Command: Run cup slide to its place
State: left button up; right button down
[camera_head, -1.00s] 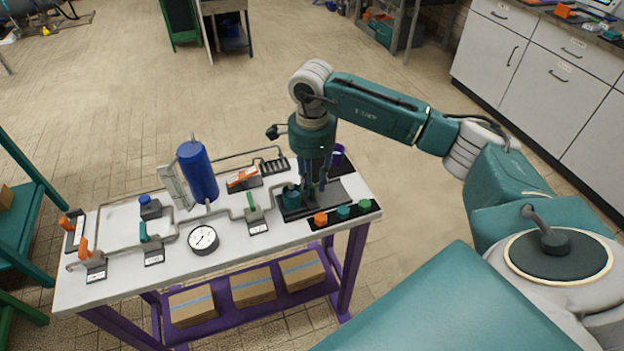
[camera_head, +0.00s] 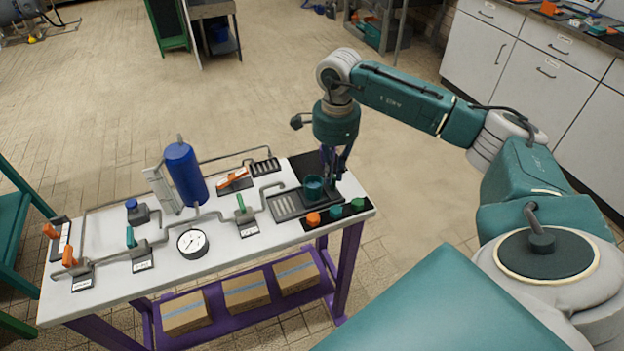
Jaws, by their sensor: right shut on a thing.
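The cup slide, a teal cup (camera_head: 313,187), stands upright on the dark slotted tray (camera_head: 285,207) near the right end of the white table. My right gripper (camera_head: 333,176) reaches down just right of the cup and is shut on part of the cup slide. Its fingers hide the exact place of contact. The slots show at the left of the tray, clear of the cup. My left gripper is not in view.
A small green-handled valve (camera_head: 241,209), a gauge (camera_head: 192,242) and a blue cylinder (camera_head: 185,173) stand to the left among grey pipes.

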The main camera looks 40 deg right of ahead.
jog(key=shift+s+d+f, duration=0.1)
jog(key=shift+s+d, duration=0.15)
jog(key=shift+d, duration=0.25)
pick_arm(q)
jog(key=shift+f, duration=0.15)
pick_arm(e)
jog(key=c, duration=1.9)
grip_release()
jog(key=shift+s+d, duration=0.1)
jog(key=shift+r, duration=0.2)
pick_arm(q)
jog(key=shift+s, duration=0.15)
pick_arm(e)
notch_tip(320, 180, up, 12)
jog(key=shift+f, duration=0.1)
